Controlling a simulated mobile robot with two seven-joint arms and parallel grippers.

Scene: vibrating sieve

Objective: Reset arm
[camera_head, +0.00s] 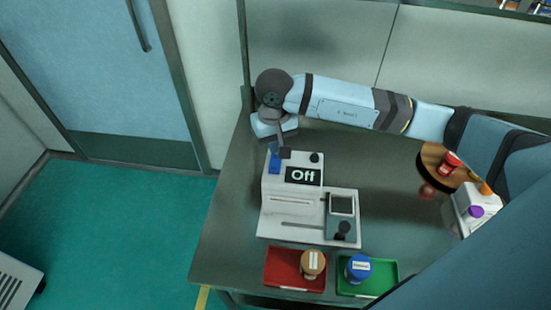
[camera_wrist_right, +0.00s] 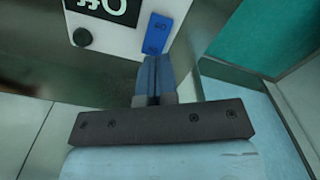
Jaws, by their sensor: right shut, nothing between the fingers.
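My right arm reaches in from the right across the back of the table in the head view. My right gripper (camera_head: 284,152) is shut and empty, pointing down at the back left corner of the white sieve machine (camera_head: 285,222). The machine's display (camera_head: 304,176) reads "Off". A blue button plate (camera_head: 274,164) is on its top left. In the right wrist view the shut fingers (camera_wrist_right: 154,80) are close to the blue plate (camera_wrist_right: 157,33); I cannot tell whether they touch it. My left gripper is not in view.
A red tray (camera_head: 283,281) with a brown jar (camera_head: 313,263) and a green tray (camera_head: 383,276) with a blue jar (camera_head: 358,268) stand at the front.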

